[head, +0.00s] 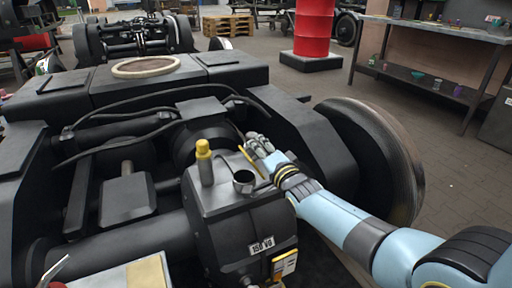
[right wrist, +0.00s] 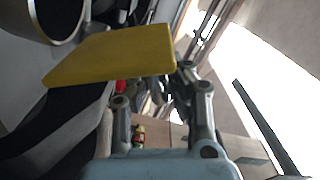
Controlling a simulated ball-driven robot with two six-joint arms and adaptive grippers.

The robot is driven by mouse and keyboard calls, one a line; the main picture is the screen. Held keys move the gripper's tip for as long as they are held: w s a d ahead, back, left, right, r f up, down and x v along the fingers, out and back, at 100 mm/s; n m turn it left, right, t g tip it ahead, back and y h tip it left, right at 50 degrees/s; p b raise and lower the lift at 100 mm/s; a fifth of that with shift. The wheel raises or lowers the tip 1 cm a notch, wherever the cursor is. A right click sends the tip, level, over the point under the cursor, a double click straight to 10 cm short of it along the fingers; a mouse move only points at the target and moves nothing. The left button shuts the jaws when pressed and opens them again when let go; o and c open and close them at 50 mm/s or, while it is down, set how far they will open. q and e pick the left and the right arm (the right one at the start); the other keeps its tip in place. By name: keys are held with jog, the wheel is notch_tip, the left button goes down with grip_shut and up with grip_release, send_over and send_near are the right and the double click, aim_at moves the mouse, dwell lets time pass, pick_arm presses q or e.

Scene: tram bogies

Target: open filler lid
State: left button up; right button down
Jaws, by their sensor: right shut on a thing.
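The filler neck (head: 243,183) is a short dark round pipe on top of the black gearbox (head: 235,222); its mouth shows open. The yellow filler lid (head: 251,160) stands tilted up beside the neck, seen nearly edge-on in the head view. In the right wrist view the lid (right wrist: 115,52) is a flat yellow plate, with the neck's metal rim (right wrist: 62,32) at the upper left. My right gripper (head: 257,144) is shut on the lid at its far side; its fingers (right wrist: 155,92) partly hide behind the plate in the wrist view. My left gripper is not in view.
A yellow-capped post (head: 204,160) stands on the gearbox left of the neck. The black bogie frame (head: 60,95) and a large wheel (head: 375,160) surround the gearbox. A red drum (head: 313,30) and a workbench (head: 440,32) stand farther back, with clear floor between.

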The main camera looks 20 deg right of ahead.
jog(key=shift+w+d+r, duration=0.1)
jog(key=shift+d, duration=0.1)
jog(key=c, duration=1.3)
grip_release()
jog(key=shift+c, duration=0.2)
jog(key=s, duration=1.2)
jog(key=shift+d, duration=0.2)
